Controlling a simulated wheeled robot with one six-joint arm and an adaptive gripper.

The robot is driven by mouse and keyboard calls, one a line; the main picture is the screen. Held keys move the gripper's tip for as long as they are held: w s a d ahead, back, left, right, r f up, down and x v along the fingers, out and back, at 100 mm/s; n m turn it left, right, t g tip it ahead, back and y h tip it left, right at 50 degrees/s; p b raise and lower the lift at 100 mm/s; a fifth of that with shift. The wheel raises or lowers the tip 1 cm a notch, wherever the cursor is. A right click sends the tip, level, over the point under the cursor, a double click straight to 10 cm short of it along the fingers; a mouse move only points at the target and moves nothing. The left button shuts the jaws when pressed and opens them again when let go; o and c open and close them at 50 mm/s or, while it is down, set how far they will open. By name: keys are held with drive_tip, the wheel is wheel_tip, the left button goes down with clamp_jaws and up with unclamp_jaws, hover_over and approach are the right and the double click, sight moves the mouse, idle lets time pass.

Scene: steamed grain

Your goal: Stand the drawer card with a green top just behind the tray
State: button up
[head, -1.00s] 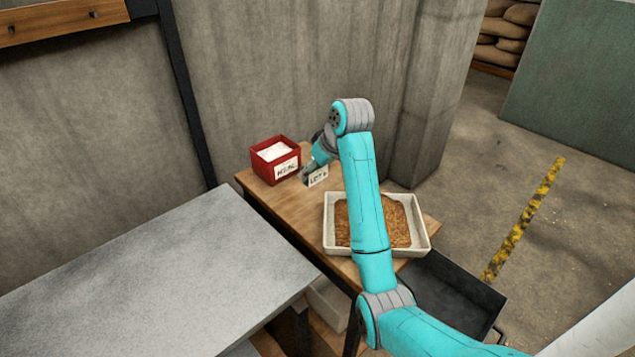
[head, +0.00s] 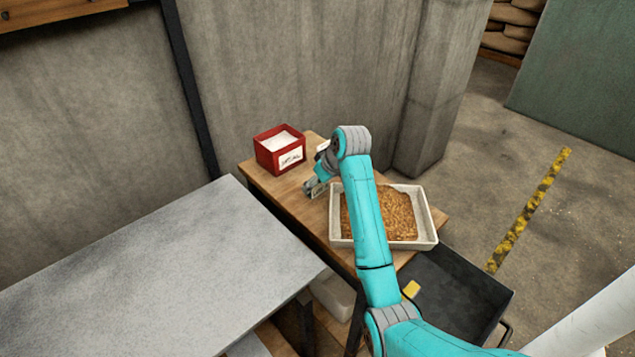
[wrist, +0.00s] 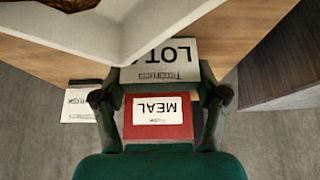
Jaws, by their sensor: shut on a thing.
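My gripper (head: 314,189) is low over the table, just left of the tray (head: 432,232), and shut on a pale card marked LOT. In the wrist view this card (wrist: 160,62) lies between the fingertips (wrist: 160,92), beside the tray's pale rim (wrist: 115,48). I cannot make out a green top on it. Whether it touches the table is unclear. The white tray holds brown grain (head: 395,216); my arm crosses in front of it. The dark drawer (head: 462,280) stands open below the table, with a small yellow-topped thing (head: 411,289) inside.
A red box (head: 270,157) with a white label stands on the wooden table (head: 268,184), left of my gripper. A red face marked MEAL (wrist: 158,122) shows between the fingers. A dark-topped white card (wrist: 77,108) lies lower left. A grey bench (head: 170,265) is at left.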

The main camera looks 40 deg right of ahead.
drive_tip(key=shift+f, duration=0.15)
drive_tip(key=o, duration=1.2)
drive_tip(key=shift+c, duration=0.2)
